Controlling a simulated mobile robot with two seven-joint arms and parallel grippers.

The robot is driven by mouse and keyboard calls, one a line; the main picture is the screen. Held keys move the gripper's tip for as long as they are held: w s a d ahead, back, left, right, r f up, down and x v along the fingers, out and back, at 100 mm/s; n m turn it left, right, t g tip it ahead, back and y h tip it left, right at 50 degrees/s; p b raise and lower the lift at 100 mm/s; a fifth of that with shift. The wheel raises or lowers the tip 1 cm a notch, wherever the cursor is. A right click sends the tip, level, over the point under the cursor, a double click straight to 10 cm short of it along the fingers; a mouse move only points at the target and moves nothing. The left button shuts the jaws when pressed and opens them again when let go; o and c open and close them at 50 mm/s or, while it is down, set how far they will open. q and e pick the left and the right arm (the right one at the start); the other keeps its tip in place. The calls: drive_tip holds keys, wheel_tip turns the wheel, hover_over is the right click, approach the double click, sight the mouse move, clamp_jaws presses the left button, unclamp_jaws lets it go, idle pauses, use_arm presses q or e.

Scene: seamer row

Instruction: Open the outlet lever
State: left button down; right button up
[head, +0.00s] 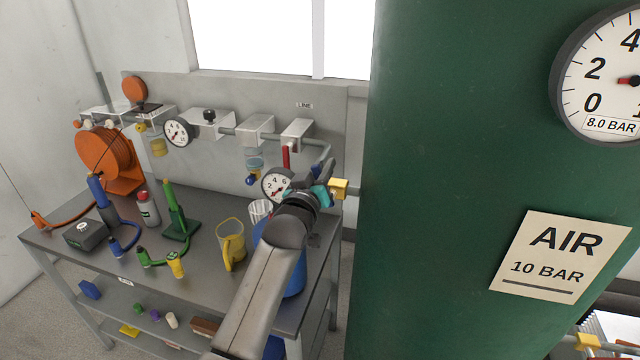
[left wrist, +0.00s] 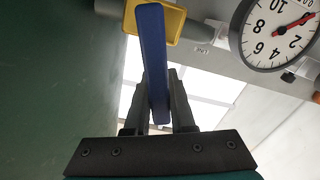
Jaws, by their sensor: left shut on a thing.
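The outlet valve has a yellow body (head: 339,189) on the grey pipe beside the green tank. In the left wrist view the yellow body (left wrist: 165,20) is at the top, with the blue lever (left wrist: 151,45) in front of it. The lever lies roughly across the pipe in that view. My left gripper (left wrist: 157,88) has its two dark fingers shut on the lever's lower part. My right gripper is not in view.
A pressure gauge (head: 277,185) sits close left of my gripper. A red lever (head: 286,156) hangs above it. The large green tank (head: 450,200) fills the right side. The grey bench (head: 200,275) below holds tools, a yellow jug (head: 231,240) and a blue container partly behind my arm.

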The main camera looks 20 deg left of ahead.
use_arm(q)
drive_tip(key=shift+a+f+n, duration=0.2)
drive_tip(key=shift+a+n, duration=0.1)
drive_tip(key=shift+n, duration=0.3)
drive_tip(key=shift+a+f+n+p, duration=0.25)
drive_tip(key=shift+a+n, duration=0.25)
drive_tip(key=shift+n, duration=0.4)
drive_tip(key=shift+a+f+n+b, duration=0.1)
drive_tip(key=shift+a+f+n, duration=0.4)
drive_tip(key=shift+n, duration=0.75)
drive_tip(key=shift+a+f+n+b, duration=0.25)
drive_tip(key=shift+f+n, duration=0.35)
drive_tip(key=shift+n, duration=0.6)
drive_tip(key=shift+a+f+n, duration=0.45)
drive_tip(key=shift+f+n, duration=0.1)
drive_tip(key=shift+n, duration=0.7)
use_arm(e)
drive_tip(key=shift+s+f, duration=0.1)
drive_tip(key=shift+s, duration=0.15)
use_arm(q)
drive_tip(key=c, duration=0.8)
unclamp_jaws()
drive_tip(key=shift+o, duration=0.2)
